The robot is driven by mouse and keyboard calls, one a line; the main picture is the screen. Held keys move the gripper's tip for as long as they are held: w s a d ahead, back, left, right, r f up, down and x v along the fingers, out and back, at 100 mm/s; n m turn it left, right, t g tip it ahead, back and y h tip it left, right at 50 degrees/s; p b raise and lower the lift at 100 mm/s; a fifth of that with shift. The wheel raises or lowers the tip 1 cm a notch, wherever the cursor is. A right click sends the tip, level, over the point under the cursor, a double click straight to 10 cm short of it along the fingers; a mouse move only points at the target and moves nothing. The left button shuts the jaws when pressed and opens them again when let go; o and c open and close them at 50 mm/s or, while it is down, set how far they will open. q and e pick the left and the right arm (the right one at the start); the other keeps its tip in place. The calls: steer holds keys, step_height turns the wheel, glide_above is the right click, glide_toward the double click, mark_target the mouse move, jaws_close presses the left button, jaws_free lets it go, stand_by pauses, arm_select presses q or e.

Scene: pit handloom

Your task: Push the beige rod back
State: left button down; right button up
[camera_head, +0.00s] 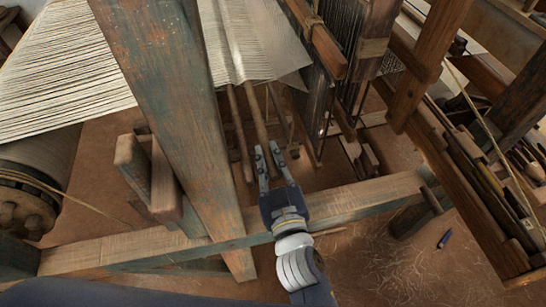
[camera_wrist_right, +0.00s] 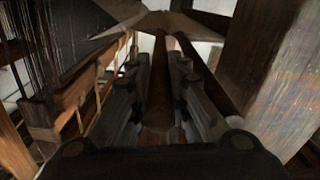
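Several long brownish-beige rods hang below the cloth in the head view. I cannot tell for sure which is the task's beige rod. The middle rod (camera_head: 257,112) runs down toward my right gripper (camera_head: 270,150). In the right wrist view this rod (camera_wrist_right: 159,95) lies lengthwise between the two fingers of my right gripper (camera_wrist_right: 160,75). The fingers stand apart on either side of it, and I see no clear grip. A second rod (camera_wrist_right: 206,72) slants just right of the fingers there. My left gripper is not in view.
A thick worn post (camera_head: 170,100) stands left of my right gripper. A long horizontal beam (camera_head: 365,197) crosses under my right wrist. White cloth (camera_head: 245,45) hangs above the rods. A small blue object (camera_head: 444,239) lies on the floor at right.

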steer(key=o, duration=0.4)
steer(key=shift+s+a, duration=0.1)
steer(key=shift+a, duration=0.1)
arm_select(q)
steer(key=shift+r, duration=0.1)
arm_select(e)
steer(key=shift+d, duration=0.1)
